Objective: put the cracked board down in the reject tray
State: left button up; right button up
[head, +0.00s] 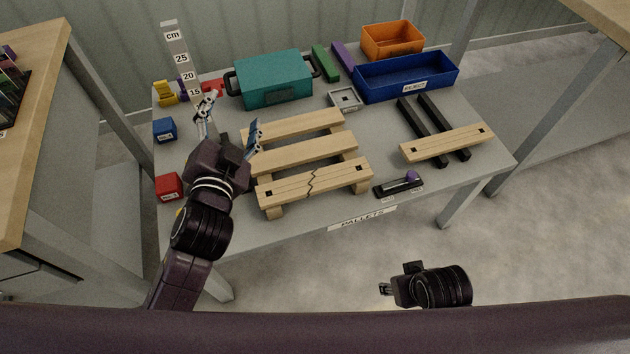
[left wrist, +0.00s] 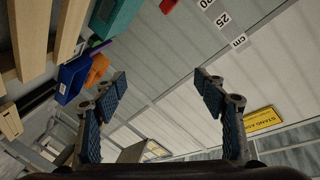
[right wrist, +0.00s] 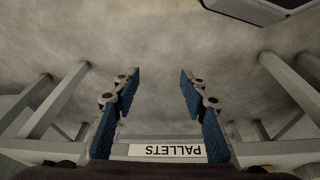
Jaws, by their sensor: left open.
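The cracked board (head: 314,182) is the front slat of a small wooden pallet (head: 302,153) on the grey table; a jagged dark crack runs across its middle. The blue reject tray (head: 406,77) stands at the back right with a label on its front; it also shows in the left wrist view (left wrist: 72,79). My left gripper (head: 230,122) is open and empty, above the table by the pallet's left end, apart from the cracked board. My right gripper (head: 384,288) is low in front of the table; in the right wrist view (right wrist: 160,92) its fingers stand apart with nothing between them.
A sound board (head: 447,144) lies across two black rails at the right. A teal case (head: 273,78), an orange bin (head: 392,40) and a grey square dish (head: 345,99) stand behind the pallet. A height scale (head: 181,58) rises at the back left. Red (head: 169,187) and blue (head: 165,130) blocks line the left edge.

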pick_arm(q)
jog(key=d+r+m+t+h, duration=0.2)
jog(key=d+r+m+h, duration=1.1)
jog(key=d+r+m, duration=0.25)
jog(key=s+d+f+m+g+h, duration=0.2)
jog(key=s+d+m+g+h, duration=0.35)
jog(key=d+m+g, duration=0.55)
jog(key=m+g+y, duration=0.6)
jog(key=m+y, duration=0.8)
jog(key=m, duration=0.1)
send_near(314, 181)
jog(key=shift+d+f, duration=0.2)
jog(key=shift+d, duration=0.25)
jog(key=shift+y, duration=0.25)
jog(key=x, duration=0.7)
jog(key=shift+w+a+b, duration=0.1)
jog(key=shift+a+b, duration=0.05)
jog(key=shift+b, duration=0.15)
jog(key=shift+f, duration=0.35)
pick_arm(e)
jog(key=s+f, duration=0.2)
jog(key=f, duration=0.8)
jog(key=s+f+g, duration=0.1)
jog(key=s+f, duration=0.1)
jog(key=f, duration=0.8)
jog(key=shift+s+d, duration=0.2)
jog(key=shift+s, duration=0.15)
